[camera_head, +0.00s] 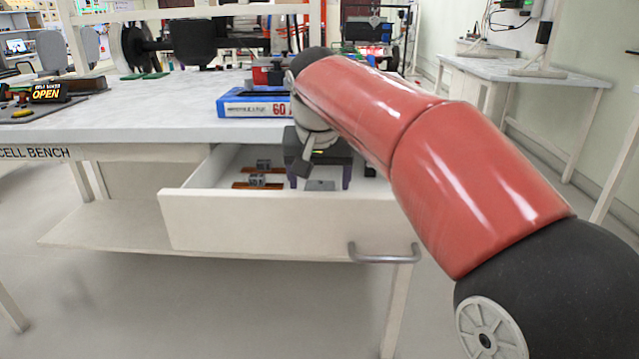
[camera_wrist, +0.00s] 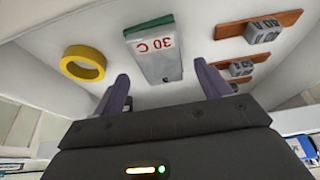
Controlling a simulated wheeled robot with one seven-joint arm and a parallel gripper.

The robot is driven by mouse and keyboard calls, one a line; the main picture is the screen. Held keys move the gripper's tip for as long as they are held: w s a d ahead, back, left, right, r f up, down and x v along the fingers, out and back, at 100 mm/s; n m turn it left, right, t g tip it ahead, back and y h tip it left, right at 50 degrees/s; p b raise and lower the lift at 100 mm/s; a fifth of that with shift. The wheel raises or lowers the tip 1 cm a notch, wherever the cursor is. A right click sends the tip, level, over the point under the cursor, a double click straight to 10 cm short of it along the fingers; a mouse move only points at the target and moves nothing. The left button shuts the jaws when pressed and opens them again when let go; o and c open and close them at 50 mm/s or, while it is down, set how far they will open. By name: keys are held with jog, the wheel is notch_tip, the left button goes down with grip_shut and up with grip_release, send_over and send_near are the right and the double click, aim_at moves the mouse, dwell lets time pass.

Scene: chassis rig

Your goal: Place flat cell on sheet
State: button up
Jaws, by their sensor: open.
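My gripper (camera_head: 320,181) is inside the open drawer, pointing down. In the wrist view my gripper (camera_wrist: 162,80) is open, with one purple finger on each side of the block and a gap on both sides. It holds nothing. I cannot tell which thing is the sheet.
The open drawer (camera_head: 270,228) also holds brown strips (camera_wrist: 285,22) with grey blocks and a yellow ring (camera_wrist: 83,62). A blue box (camera_head: 232,108) marked "60" lies on the bench (camera_head: 150,118) above. The left of the bench top has clear room.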

jog(key=p+v, duration=0.1)
jog(key=v, duration=0.8)
jog(key=shift+s+r+p, duration=0.15)
jog(key=shift+r+p, duration=0.15)
jog(key=shift+p, duration=0.1)
jog(key=shift+s, duration=0.1)
